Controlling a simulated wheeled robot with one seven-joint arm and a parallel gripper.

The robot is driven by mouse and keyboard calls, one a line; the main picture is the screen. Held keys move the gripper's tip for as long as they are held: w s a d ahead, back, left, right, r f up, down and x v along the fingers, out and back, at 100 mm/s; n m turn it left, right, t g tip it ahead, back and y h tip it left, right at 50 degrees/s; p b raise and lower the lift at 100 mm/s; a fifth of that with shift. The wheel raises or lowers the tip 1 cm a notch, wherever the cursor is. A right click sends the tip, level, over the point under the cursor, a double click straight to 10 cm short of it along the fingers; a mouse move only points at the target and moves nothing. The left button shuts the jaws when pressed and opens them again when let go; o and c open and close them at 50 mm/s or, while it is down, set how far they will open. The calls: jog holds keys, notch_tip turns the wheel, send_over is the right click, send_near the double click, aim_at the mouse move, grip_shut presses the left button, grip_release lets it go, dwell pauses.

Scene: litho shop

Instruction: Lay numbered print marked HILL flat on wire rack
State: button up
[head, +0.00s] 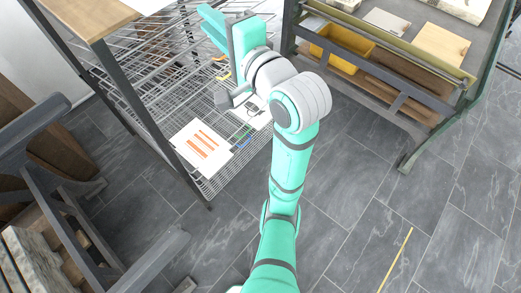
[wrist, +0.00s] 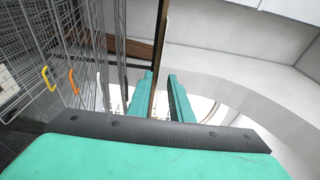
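A wire rack (head: 212,178) with several wire shelves stands at the left in the head view. A white print with orange-red bars (head: 201,147) lies on one of its shelves, near the front corner. Another pale print with dark marks (head: 256,112) shows behind it, partly hidden by my arm. I cannot read HILL on either print. My gripper (head: 207,22) is at the rack's upper part, with its teal fingers pointing left. In the wrist view my gripper (wrist: 160,97) has its two fingers apart, with no print visible between them.
A bench (head: 395,50) at the upper right carries boards and a yellow tray (head: 341,47). Dark furniture fills the lower left. Yellow and orange clips (wrist: 48,78) show in the wrist view.

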jog(key=d+f+m+t+h, duration=0.2)
jog(key=d+f+t+h, duration=0.15)
jog(key=f, duration=1.25)
jog(key=s+d+f+n+h, duration=0.1)
jog(key=s+d+f+h, duration=0.2)
jog(key=f, duration=0.5)
jog(key=s+d+f+h, duration=0.2)
jog(key=s+f, duration=0.3)
jog(key=f, duration=0.2)
jog(key=s+d+f+n+h, duration=0.1)
jog(key=s+f+n, duration=0.2)
jog(key=s, duration=0.6)
jog(key=s+d+f+n+g+h, duration=0.1)
jog(key=s+f+n, duration=0.2)
jog(key=s, duration=0.7)
jog(key=s+d+f+n+g+h, duration=0.1)
jog(key=s+f+n, duration=0.2)
jog(key=s, duration=0.6)
jog(key=shift+s+d+n, duration=0.15)
jog(key=shift+n, duration=0.85)
